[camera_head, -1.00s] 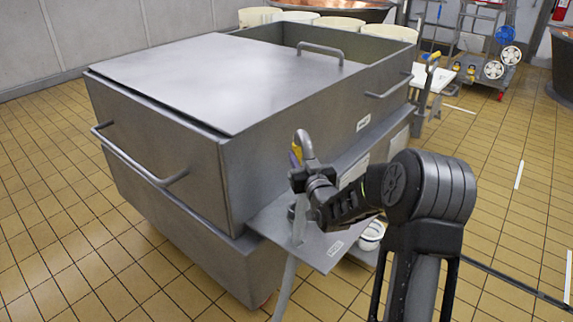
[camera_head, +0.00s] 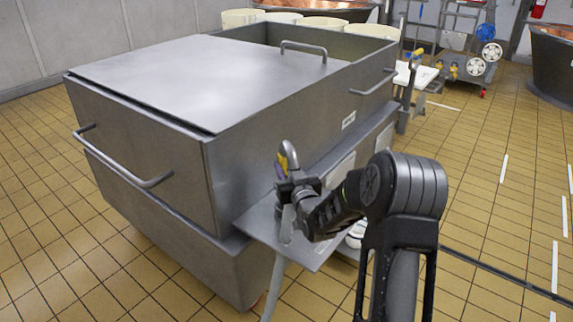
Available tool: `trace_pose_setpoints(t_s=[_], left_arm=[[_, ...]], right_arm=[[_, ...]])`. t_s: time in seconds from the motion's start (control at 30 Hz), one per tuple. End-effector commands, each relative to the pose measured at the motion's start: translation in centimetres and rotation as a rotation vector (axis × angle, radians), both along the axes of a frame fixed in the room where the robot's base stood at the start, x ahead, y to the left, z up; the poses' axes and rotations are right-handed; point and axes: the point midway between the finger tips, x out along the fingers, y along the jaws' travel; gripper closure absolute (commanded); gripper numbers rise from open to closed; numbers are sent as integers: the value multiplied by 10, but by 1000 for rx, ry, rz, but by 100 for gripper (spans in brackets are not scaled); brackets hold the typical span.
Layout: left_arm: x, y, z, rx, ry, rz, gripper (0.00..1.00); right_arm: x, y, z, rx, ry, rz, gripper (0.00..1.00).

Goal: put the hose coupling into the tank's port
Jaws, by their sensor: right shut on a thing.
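My right gripper (camera_head: 290,188) is shut on the hose coupling (camera_head: 290,155), a grey curved metal piece that sticks up above the fingers. A small yellow and purple part shows beside it. A pale grey hose (camera_head: 279,275) hangs down from below the gripper. The tank (camera_head: 150,150) is a large grey metal box with a flat lid, left of and behind the gripper. The coupling appears in front of the tank's right side, above a metal shelf (camera_head: 322,243); the gap cannot be judged. The tank's port cannot be made out. My left gripper is out of view.
Bar handles (camera_head: 135,178) stick out from the tank's walls. Pale panels (camera_head: 340,172) are on its right side. A rack with white reels (camera_head: 482,60) and a copper vat (camera_head: 553,62) stand at the back right. Tiled floor (camera_head: 490,190) is open at the right.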

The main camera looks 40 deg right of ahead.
Motion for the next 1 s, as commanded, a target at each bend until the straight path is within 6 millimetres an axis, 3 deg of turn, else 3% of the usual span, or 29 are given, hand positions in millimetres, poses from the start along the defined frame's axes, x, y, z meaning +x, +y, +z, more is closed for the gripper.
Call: trace_pose_setpoints(t_s=[1.0], left_arm=[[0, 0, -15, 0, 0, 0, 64]], right_arm=[[0, 0, -16, -2, -6, 0, 100]])
